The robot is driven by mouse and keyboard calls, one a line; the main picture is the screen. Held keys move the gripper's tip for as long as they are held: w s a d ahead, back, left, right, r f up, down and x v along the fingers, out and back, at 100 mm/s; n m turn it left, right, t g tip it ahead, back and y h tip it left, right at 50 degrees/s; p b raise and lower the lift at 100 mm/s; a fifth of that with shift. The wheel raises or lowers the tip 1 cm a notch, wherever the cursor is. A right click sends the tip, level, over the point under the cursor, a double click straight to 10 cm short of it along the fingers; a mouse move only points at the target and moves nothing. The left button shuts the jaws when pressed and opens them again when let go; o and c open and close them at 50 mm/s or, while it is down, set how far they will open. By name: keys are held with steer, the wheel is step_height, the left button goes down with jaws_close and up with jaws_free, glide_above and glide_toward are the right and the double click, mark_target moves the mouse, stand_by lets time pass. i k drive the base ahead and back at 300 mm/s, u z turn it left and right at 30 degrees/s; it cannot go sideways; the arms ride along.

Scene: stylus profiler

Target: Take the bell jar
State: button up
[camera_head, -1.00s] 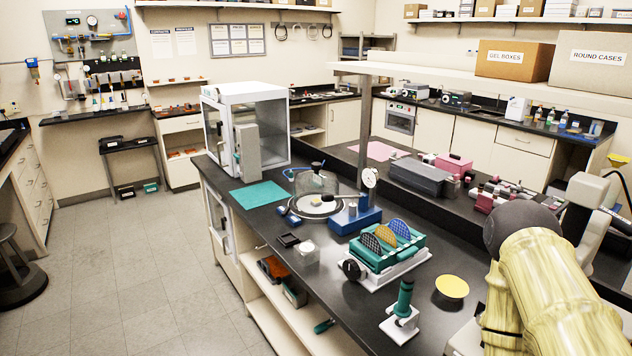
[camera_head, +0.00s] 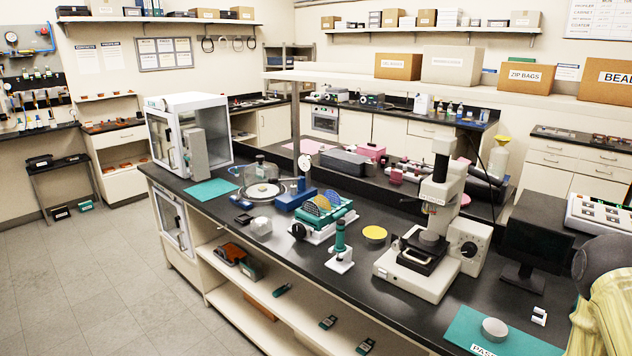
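The bell jar (camera_head: 259,173) is a clear glass dome with a small dark knob on top. Only part of my arm shows, at the lower right edge, far from the bell jar. My gripper is out of view.
A glass-fronted white cabinet (camera_head: 188,135) and teal mat (camera_head: 212,189) are left of the jar. A rack of coloured discs (camera_head: 325,219), a green-and-white stand (camera_head: 340,248) and a large microscope-like instrument (camera_head: 436,220) are to its right. Open floor (camera_head: 90,270) lies at left.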

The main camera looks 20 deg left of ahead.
mark_target(255, 176)
steer(key=u, duration=1.25)
steer(key=i, duration=0.85)
steer(key=u, duration=0.4)
